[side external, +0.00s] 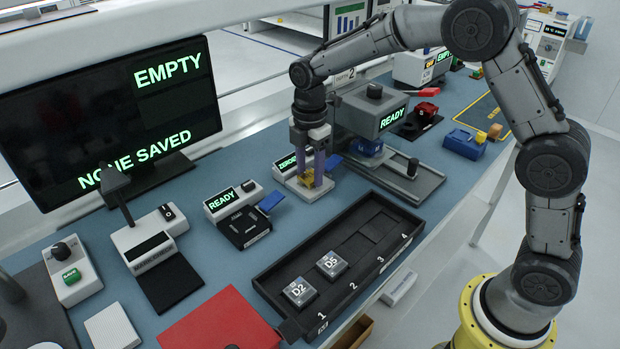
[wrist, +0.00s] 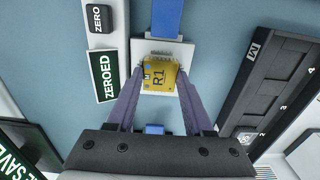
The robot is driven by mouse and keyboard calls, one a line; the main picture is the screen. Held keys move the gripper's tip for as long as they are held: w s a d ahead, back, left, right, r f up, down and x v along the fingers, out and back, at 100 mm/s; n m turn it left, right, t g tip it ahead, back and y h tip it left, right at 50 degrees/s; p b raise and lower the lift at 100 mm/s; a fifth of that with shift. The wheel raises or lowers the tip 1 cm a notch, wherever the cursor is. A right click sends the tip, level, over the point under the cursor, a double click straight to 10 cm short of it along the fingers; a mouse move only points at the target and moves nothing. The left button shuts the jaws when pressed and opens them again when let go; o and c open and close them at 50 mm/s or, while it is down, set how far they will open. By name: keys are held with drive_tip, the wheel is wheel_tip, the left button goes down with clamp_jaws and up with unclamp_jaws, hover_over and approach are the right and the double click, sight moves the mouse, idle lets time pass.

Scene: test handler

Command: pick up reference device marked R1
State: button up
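The reference device marked R1 (wrist: 161,77) is a small gold block on a white plate in the wrist view. In the side view the gold block (side external: 308,178) sits low between my fingers, on a small light-coloured unit with a ZEROED display. My gripper (wrist: 160,82) points down, with one purple finger on each side of R1. In the side view my gripper (side external: 311,172) stands over the same unit. The fingertips are very close to R1's sides; I cannot tell whether they touch it. The finger ends partly hide the block in the side view.
A black tray (side external: 275,284) with blocks D2 (side external: 299,292) and D5 (side external: 332,264) lies in front. A READY unit with a black socket (side external: 243,228) stands to the left. A grey READY machine (side external: 365,112) stands close on the right. A monitor (side external: 105,115) reads EMPTY, NONE SAVED.

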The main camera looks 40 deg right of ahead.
sight(310, 175)
drive_tip(key=c, duration=0.3)
drive_tip(key=shift+r, duration=2.55)
